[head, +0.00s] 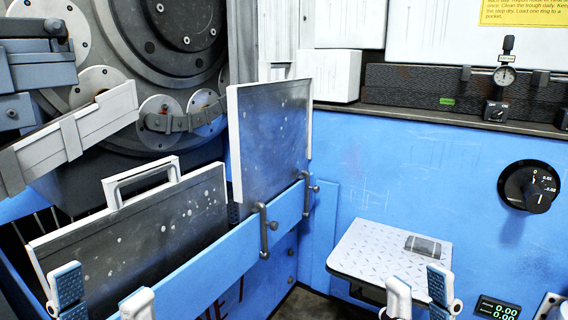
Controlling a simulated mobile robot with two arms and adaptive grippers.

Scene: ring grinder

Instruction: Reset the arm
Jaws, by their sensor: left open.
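My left gripper (102,298) shows at the bottom left edge, with its two fingertips apart and nothing between them. It is in front of the blue rail of the grinder. My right gripper (419,293) shows at the bottom right, also with fingertips apart and empty. It appears in front of the small metal shelf. Only the finger ends of both show; the rest of each arm is out of the picture. A pale, bar-shaped machine arm (75,138) reaches in at the left, in front of the round grinder plate (165,45).
A grey panel with a handle (137,226) and an upright panel (270,138) stand behind the blue rail (215,266). A black knob (530,187) and a dial gauge (505,76) are at the right.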

